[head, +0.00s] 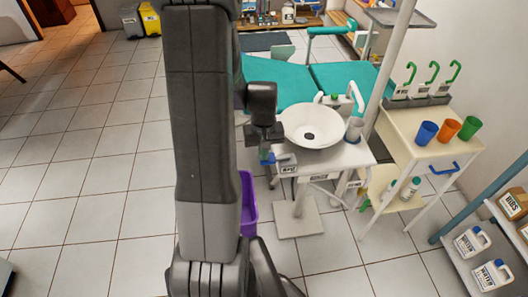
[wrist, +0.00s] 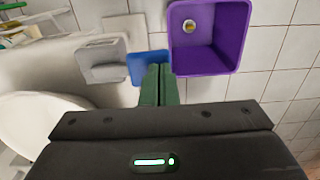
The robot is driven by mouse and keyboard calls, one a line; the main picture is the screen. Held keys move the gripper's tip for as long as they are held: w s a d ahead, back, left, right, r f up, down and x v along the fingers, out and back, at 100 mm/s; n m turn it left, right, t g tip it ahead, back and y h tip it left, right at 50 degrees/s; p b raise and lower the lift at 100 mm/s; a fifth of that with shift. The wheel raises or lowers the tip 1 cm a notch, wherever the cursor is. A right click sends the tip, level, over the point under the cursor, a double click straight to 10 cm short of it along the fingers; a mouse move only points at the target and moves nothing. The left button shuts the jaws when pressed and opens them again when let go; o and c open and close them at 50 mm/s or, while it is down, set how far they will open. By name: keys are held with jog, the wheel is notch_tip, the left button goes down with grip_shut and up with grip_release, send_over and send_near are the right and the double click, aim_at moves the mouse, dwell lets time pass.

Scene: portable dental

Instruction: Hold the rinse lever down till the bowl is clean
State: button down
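The white rinse bowl (head: 328,116) stands on a white unit, with a dark spot near its middle that I cannot tell as drain or dirt. Its edge shows at the left of the wrist view (wrist: 28,125). A blue lever (head: 268,158) sticks out from a small grey labelled box (head: 286,165) at the unit's left front. In the wrist view the blue lever (wrist: 148,68) lies just beyond my fingertips, partly covered by them. My gripper (wrist: 157,72) has its green fingers together, with nothing seen between them. I cannot tell whether they touch the lever.
A purple bin (head: 248,205) stands on the floor below the lever; it holds a small round thing. A cart (head: 435,150) with blue, orange and green cups stands to the right. A teal dental chair (head: 285,82) is behind. The tiled floor at left is clear.

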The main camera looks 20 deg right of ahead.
jog(key=shift+r, duration=0.1)
notch_tip(320, 180, up, 14)
jog(key=p, duration=0.3)
jog(key=shift+a, duration=0.2)
jog(key=shift+f, duration=0.2)
dwell(0.4)
jog(key=f, duration=0.3)
jog(key=f+b, duration=0.1)
jog(key=f, duration=0.2)
jog(key=d+f, duration=0.1)
jog(key=f, duration=0.2)
jog(key=shift+f, duration=0.25)
jog(key=shift+s+d+f+b, duration=0.15)
jog(key=shift+d+b, duration=0.05)
jog(key=shift+b, duration=0.45)
notch_tip(320, 180, up, 7)
jog(key=shift+p, duration=0.3)
jog(key=shift+f, duration=0.15)
